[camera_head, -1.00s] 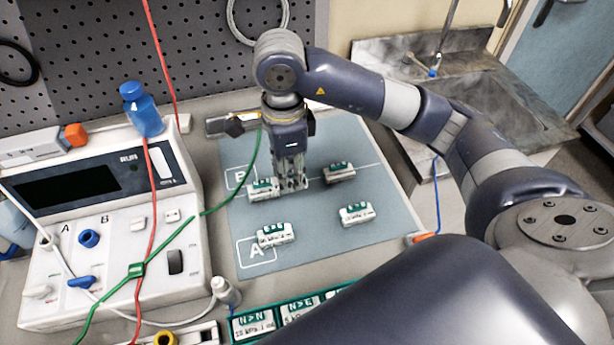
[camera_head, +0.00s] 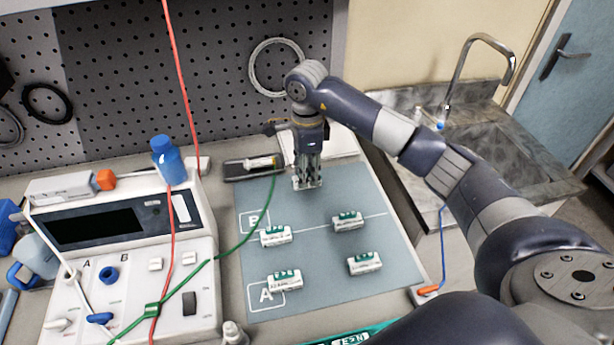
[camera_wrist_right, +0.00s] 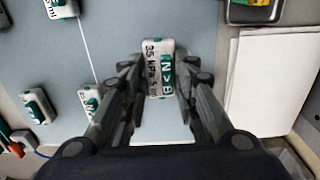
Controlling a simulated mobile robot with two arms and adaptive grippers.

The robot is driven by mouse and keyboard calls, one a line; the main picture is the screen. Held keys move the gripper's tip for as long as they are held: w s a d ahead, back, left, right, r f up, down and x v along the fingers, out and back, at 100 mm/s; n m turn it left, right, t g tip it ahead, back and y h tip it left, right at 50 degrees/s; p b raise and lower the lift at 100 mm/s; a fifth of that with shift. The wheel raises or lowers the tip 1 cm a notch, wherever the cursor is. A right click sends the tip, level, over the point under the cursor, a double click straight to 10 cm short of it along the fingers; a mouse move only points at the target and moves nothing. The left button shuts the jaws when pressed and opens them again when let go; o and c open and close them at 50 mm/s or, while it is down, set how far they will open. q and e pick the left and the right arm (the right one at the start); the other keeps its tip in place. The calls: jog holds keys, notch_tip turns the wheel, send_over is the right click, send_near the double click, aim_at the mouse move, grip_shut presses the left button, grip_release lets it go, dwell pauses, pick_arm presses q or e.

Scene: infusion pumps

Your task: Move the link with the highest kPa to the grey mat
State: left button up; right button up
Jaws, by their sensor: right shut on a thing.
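My right gripper (camera_head: 307,184) is shut on a white link with a green top, over the far part of the blue-grey mat (camera_head: 320,285). In the right wrist view this held link (camera_wrist_right: 160,72) is between the fingers and reads about "35 kPa" and "N>B". I cannot tell how high it is above the mat. On the mat lie a link (camera_head: 276,235) by B, a link (camera_head: 284,281) by A, and two on the right, one upper (camera_head: 348,221) and one lower (camera_head: 364,263). Their kPa values are too small to read. My left gripper is not in view.
A dark tray (camera_head: 236,171) with a pale link-like item stands behind the mat. White paper (camera_wrist_right: 275,80) lies beside the mat. The pump (camera_head: 120,260) with green and red tubes is on the left. A green tray edge (camera_head: 350,337) shows at the front.

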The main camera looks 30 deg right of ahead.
jog(key=shift+w+d, duration=0.2)
jog(key=shift+w, duration=0.1)
notch_tip(320, 180, down, 3)
jog(key=shift+s+a+r+p, duration=0.1)
jog(key=shift+r+p, duration=0.05)
jog(key=shift+p, duration=0.75)
jog(key=shift+f, duration=0.35)
jog(key=shift+f, duration=0.15)
jog(key=shift+f+b, duration=0.15)
jog(key=shift+b, duration=0.15)
jog(key=o, duration=1.1)
jog(key=shift+c, duration=0.2)
jog(key=shift+r, duration=0.2)
